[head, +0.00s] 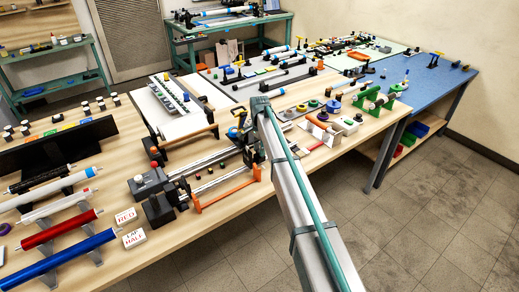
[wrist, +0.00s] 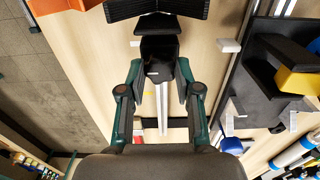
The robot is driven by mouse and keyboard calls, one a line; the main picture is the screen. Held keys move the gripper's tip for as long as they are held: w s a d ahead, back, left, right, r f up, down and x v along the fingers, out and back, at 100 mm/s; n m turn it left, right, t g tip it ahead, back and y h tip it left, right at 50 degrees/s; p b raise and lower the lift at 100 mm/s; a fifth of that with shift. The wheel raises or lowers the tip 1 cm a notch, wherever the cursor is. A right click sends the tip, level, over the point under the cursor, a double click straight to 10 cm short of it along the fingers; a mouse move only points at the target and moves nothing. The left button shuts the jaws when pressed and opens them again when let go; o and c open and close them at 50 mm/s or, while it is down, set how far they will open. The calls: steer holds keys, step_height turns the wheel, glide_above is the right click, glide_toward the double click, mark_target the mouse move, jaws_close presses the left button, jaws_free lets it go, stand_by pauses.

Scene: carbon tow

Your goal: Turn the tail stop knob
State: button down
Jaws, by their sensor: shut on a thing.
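In the wrist view, my gripper (wrist: 160,65) has its two green fingers closed in on the sides of a dark block-like piece, seemingly the tail stop knob (wrist: 158,48). The fingers hide the knob's edges, so I cannot tell how far it is turned. In the head view, my grey arm reaches in from the lower right to the tail end of a long winding machine (head: 215,162). The wrist end hides the knob and fingertips there. A black tail-end block with blue and yellow parts (head: 237,133) stands beside my wrist.
Coloured rollers (head: 60,232) lie on stands at left. Spools and small fixtures (head: 318,118) crowd the table at right. Bare floor lies past the front edge.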

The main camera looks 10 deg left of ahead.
steer(key=n+b, duration=0.1)
steer(key=n, duration=0.2)
steer(key=shift+f+b, duration=0.1)
steer(key=shift+b, duration=0.3)
steer(key=n+b, duration=0.1)
steer(key=n, duration=0.3)
steer(key=shift+b, duration=0.4)
steer(key=n+b, duration=0.1)
steer(key=n, duration=0.6)
steer(key=shift+b, duration=0.35)
steer(key=c, duration=0.8)
jaws_free()
step_height(320, 180, up, 12)
steer(key=shift+r, duration=0.15)
